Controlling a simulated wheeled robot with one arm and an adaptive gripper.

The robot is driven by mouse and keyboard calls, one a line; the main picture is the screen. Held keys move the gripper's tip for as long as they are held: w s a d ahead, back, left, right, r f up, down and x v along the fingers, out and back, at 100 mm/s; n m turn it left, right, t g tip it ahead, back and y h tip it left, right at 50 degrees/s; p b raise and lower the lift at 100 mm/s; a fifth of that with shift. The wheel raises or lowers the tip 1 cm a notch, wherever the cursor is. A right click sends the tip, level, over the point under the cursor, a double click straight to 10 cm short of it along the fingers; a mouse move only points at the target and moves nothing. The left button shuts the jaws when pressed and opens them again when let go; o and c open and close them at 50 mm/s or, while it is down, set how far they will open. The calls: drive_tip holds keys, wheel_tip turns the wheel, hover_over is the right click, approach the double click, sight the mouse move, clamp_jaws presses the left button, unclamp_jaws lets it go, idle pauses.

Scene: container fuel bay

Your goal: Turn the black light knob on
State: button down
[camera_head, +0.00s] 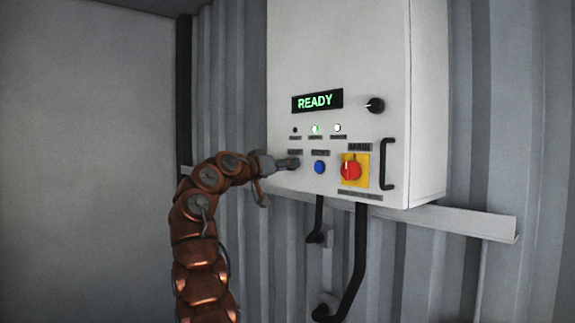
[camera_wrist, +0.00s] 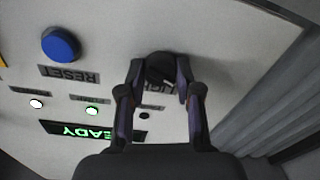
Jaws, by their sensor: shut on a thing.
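My gripper (camera_head: 290,163) reaches the lower left of the white control cabinet's front, just left of the blue button. In the wrist view, which is upside down, the two fingers of my gripper (camera_wrist: 160,74) are shut on a black knob (camera_wrist: 160,66), one finger on each side. The label beside this knob is partly hidden by the fingers, with letters like "LIGHT" showing. The knob's exact pointer angle is hard to tell. In the head view the gripper covers the knob.
The cabinet (camera_head: 335,50) has a green READY display (camera_head: 317,101), green and white lit lamps and a dark lamp. Nearby are a blue RESET button (camera_head: 319,167), a red MAIN switch (camera_head: 351,170), another black knob (camera_head: 375,105) and a black handle (camera_head: 387,164). Black cables hang below.

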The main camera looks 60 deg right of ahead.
drive_tip(key=shift+s+m+p, duration=0.1)
drive_tip(key=shift+m+p, duration=0.25)
drive_tip(key=shift+m, duration=3.55)
drive_tip(key=c, duration=0.8)
unclamp_jaws()
